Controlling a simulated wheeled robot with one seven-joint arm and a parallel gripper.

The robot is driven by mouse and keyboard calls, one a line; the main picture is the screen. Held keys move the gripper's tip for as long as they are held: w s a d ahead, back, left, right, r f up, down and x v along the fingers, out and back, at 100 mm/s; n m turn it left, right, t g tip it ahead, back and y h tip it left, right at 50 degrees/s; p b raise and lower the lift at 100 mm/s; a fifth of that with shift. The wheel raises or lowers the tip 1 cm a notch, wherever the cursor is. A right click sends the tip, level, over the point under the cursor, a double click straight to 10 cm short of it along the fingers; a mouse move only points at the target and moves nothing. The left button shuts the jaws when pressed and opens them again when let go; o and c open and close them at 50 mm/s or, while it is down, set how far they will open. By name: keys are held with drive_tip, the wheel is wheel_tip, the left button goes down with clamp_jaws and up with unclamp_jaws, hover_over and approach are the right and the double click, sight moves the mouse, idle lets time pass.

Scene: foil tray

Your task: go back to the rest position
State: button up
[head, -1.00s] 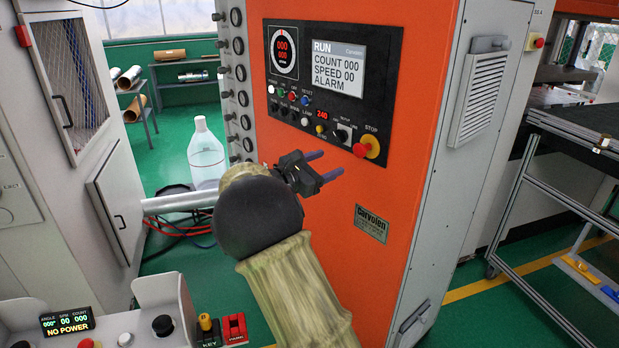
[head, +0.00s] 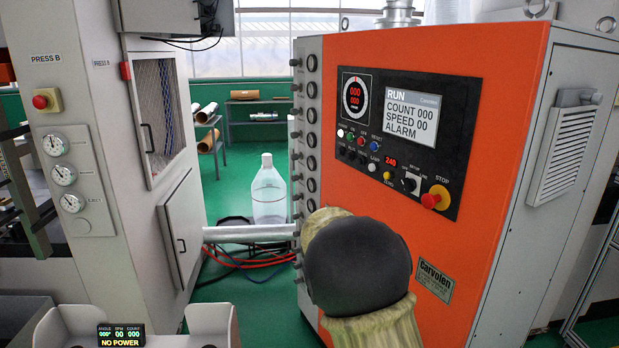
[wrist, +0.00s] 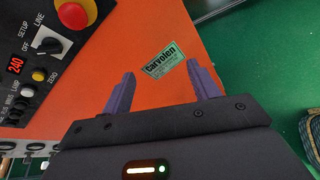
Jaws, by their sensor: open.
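My gripper (wrist: 161,88) shows in the wrist view with its two purple fingers spread apart and nothing between them. It faces the orange cabinet front (wrist: 125,50), where the Carvolen plate (wrist: 167,62) appears beyond the fingertips. In the head view my arm's dark rounded joint hides the gripper and covers the lower left part of the orange cabinet (head: 500,110).
The control panel (head: 405,140) has a red stop button (head: 431,200) on its right side. A clear bottle (head: 268,192) stands behind a silver pipe (head: 250,233). A grey cabinet with gauges (head: 63,174) is at left. Green floor lies between the cabinets.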

drive_tip(key=s+d+f+m+g+y, duration=0.1)
drive_tip(key=s+f+m+g+y, duration=0.1)
drive_tip(key=s+f+m+y, duration=0.35)
drive_tip(key=s+a+f+m+y, duration=0.3)
drive_tip(key=s+a+m, duration=0.1)
drive_tip(key=s, duration=0.5)
drive_tip(key=s+a+f+m+y, duration=0.4)
drive_tip(key=s+m, duration=0.3)
drive_tip(key=s, duration=0.3)
drive_tip(key=shift+a, duration=0.4)
drive_tip(key=shift+w+f+m, duration=0.1)
drive_tip(key=shift+m, duration=0.15)
drive_tip(key=shift+c, duration=0.4)
idle(0.4)
